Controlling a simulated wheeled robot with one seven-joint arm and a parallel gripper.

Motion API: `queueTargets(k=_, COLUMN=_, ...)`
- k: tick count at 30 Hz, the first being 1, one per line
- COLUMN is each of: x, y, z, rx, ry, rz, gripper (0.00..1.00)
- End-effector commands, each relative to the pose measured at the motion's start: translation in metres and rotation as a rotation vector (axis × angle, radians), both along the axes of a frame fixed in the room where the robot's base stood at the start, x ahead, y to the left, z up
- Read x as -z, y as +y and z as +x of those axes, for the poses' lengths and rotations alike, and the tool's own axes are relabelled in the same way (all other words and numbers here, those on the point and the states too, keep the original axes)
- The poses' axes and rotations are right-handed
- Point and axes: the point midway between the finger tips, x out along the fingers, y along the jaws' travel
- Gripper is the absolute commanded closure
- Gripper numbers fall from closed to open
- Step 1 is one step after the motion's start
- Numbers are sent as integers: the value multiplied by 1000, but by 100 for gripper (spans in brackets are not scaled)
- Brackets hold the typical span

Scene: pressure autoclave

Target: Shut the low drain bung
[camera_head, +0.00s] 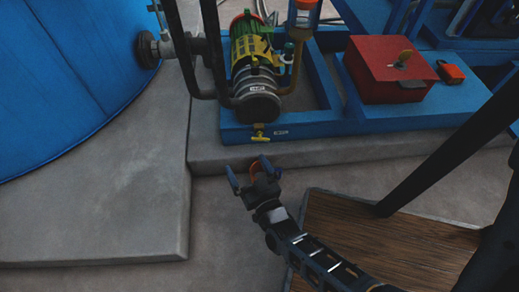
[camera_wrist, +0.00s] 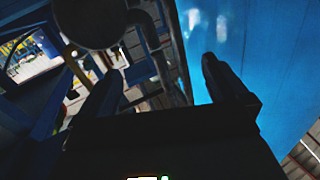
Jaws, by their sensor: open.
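A small yellow handle (camera_head: 260,132), which looks like the low drain bung, sits low on the front of the blue skid (camera_head: 300,128), below the dark round end of the pump (camera_head: 258,103). A small white label is beside it. My gripper (camera_head: 247,168) is open, in front of the skid and just below the handle in the head view, apart from it. An orange patch shows between the fingers; I cannot tell what it is. In the wrist view my two dark fingers (camera_wrist: 160,68) stand wide apart with nothing held. The handle cannot be made out there.
A large blue tank (camera_head: 60,80) stands at left on a concrete plinth (camera_head: 95,215). Dark pipes (camera_head: 187,60) rise beside the pump. A red box (camera_head: 388,70) sits on the skid at right. A wooden board (camera_head: 375,240) lies at lower right. The concrete around my gripper is clear.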

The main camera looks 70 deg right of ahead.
Motion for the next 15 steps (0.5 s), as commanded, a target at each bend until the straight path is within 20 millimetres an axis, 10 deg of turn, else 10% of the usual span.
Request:
queueTargets(k=1, x=41, y=-25, z=4, rx=67, ry=-26, rz=17, gripper=0)
queueTargets(k=6, x=104, y=-86, z=-1, rx=237, ry=-92, rz=62, gripper=0)
queueTargets(k=15, x=134, y=-132, z=-11, rx=348, ry=-126, rz=79, gripper=0)
